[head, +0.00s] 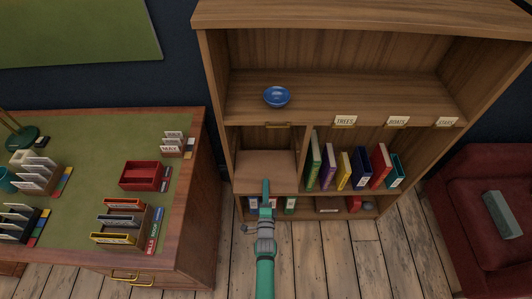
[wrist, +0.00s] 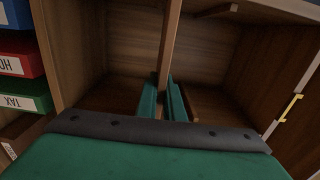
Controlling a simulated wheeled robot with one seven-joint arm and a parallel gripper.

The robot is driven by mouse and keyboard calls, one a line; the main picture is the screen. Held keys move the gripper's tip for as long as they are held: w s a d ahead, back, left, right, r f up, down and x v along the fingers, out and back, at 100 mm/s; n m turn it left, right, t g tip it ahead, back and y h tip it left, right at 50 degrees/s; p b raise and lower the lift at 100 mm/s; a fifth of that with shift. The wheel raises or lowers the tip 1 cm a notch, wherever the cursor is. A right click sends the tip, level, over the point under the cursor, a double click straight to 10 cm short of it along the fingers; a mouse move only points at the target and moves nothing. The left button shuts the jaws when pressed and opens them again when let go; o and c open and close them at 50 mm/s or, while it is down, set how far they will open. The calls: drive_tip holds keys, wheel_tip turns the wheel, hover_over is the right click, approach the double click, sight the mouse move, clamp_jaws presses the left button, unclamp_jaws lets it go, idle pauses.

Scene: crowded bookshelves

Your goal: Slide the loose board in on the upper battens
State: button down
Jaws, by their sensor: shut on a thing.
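The loose board (head: 258,165) is a plain brown panel, lying about level in the left compartment below the bowl's shelf. In the wrist view the board (wrist: 168,45) shows edge-on as a thin strip. My gripper (head: 266,193) is at its front edge from below; in the wrist view the gripper (wrist: 164,102) has its two green fingers on either face of the board, shut on it. One batten (wrist: 220,10) shows at the top of the wrist view, and another wooden strip (wrist: 206,104) lies beside the right finger. I cannot tell whether the board touches either.
A blue bowl (head: 277,96) stands on the shelf above. Upright books (head: 345,166) fill the compartment to the right, past a divider. Binders (wrist: 22,65) stand on the shelf below. A desk (head: 190,230) is at the left and a red armchair (head: 470,200) at the right.

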drive_tip(key=s, duration=1.6)
idle(0.9)
drive_tip(key=shift+r, duration=0.1)
idle(0.5)
